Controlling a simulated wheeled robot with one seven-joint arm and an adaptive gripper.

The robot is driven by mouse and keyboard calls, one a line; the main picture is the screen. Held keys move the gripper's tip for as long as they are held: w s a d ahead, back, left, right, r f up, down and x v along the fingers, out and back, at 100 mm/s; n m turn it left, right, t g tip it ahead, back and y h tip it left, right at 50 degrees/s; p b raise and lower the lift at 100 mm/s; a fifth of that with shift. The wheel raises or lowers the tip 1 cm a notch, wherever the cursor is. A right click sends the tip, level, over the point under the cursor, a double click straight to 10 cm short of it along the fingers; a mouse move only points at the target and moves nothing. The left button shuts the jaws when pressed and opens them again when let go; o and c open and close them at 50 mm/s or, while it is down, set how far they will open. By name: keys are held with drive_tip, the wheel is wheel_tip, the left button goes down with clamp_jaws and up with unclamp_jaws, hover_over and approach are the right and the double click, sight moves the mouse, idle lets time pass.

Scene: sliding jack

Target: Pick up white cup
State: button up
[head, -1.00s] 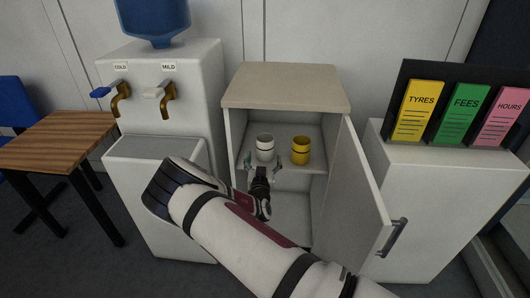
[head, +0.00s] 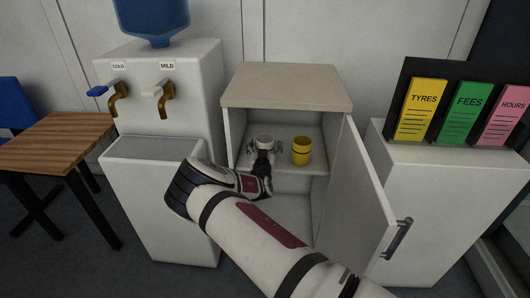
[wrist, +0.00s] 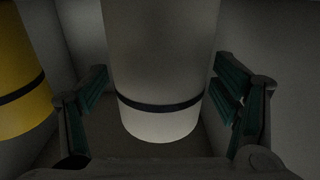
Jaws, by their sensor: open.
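The white cup (head: 265,140) stands on the shelf inside the open cabinet, to the left of the yellow cup (head: 301,151). In the wrist view the white cup (wrist: 160,70) is large, with a dark band near its base. My gripper (head: 264,150) is open at the white cup. In the wrist view one finger (wrist: 85,105) is on each side of the cup, the other (wrist: 235,100) at right, with visible gaps to it. In the head view my gripper hides the cup's lower part.
The yellow cup (wrist: 20,90) is close beside the left finger in the wrist view. The cabinet's door (head: 358,190) stands open at right, and its side wall (head: 229,138) is near on the left. A water dispenser (head: 165,95) stands left of the cabinet.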

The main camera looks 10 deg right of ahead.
drive_tip(key=c, duration=1)
